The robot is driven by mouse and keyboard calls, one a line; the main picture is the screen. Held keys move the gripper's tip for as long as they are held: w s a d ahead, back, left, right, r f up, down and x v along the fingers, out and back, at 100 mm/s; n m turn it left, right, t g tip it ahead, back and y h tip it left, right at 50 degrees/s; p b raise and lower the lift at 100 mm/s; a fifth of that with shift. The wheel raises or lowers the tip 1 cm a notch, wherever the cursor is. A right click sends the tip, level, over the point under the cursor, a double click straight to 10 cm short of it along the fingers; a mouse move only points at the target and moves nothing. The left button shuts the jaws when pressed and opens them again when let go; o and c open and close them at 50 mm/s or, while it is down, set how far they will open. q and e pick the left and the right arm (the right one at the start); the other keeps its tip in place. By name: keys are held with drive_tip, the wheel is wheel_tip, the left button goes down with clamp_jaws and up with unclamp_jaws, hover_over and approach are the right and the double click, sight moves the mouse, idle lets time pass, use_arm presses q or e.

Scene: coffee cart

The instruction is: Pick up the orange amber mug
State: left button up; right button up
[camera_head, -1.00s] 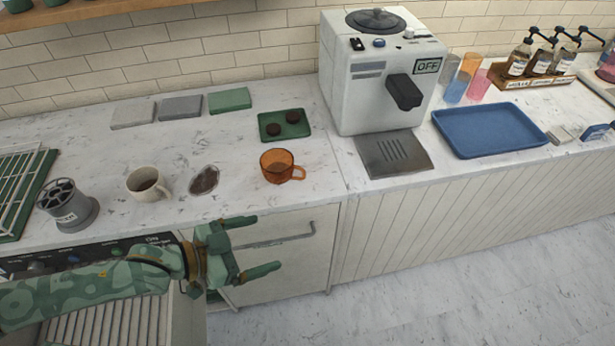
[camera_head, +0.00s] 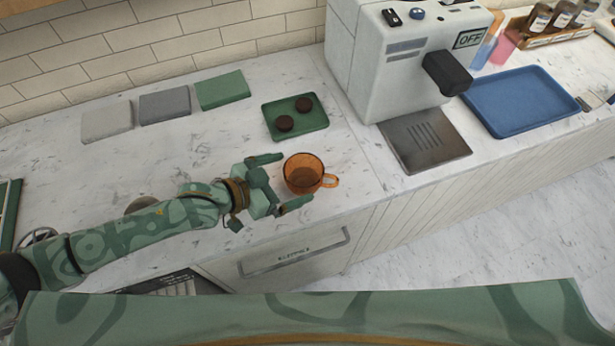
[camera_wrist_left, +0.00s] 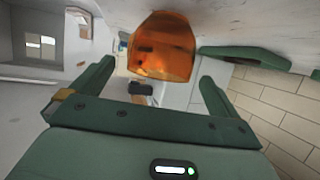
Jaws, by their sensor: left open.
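The orange amber mug (camera_head: 303,174) is see-through and stands upright on the white marble counter, with its handle to the right in the head view. My left gripper (camera_head: 287,182) is open and empty just left of the mug, its fingers pointing at it. One finger is at the far side and one at the near side. In the left wrist view the mug (camera_wrist_left: 162,48) shows beyond and between the open fingers (camera_wrist_left: 155,80). Whether a finger touches it I cannot tell. My right gripper is not in view.
A green tray (camera_head: 297,131) with two dark round pucks lies just behind the mug. A white machine (camera_head: 352,70) and its metal drip plate (camera_head: 424,140) stand to the right, beside a blue tray (camera_head: 524,101). Folded cloths (camera_head: 165,106) lie at the back left.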

sight(318, 167)
use_arm(q)
drive_tip(key=b+x, duration=0.1)
drive_tip(key=x, duration=0.4)
drive_tip(key=shift+w+d+f, duration=0.1)
drive_tip(key=shift+w+d, duration=0.15)
drive_tip(key=c, duration=1.1)
